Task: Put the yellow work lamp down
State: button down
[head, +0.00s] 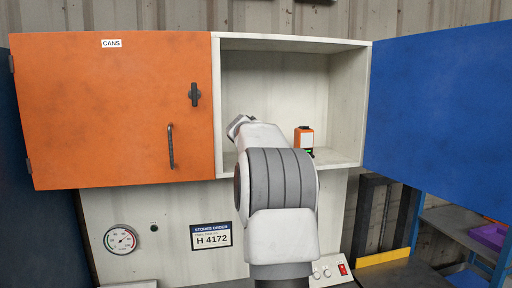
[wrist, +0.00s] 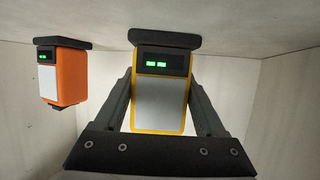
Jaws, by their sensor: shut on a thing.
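The yellow work lamp (wrist: 160,105) fills the middle of the wrist view, with a white panel, a dark display with green lit marks and a black cap-like end. My gripper (wrist: 161,92) is shut on it, one finger on each side. The wrist view appears upside down, and the lamp's black end is close to the white shelf surface at the top. I cannot tell whether they touch. In the head view my arm hides the gripper and the yellow lamp.
A similar orange device (head: 304,138) stands on the right part of the open shelf (head: 340,159); it also shows in the wrist view (wrist: 63,75). An orange "CANS" door (head: 115,110) is at left. A blue panel (head: 440,110) is at right.

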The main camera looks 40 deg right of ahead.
grip_release()
jog(key=shift+r+p, duration=0.2)
jog(key=shift+p, duration=0.15)
jog(key=b+v, duration=0.4)
jog(key=v, duration=0.8)
jog(key=shift+f, duration=0.1)
jog(key=shift+a, duration=0.15)
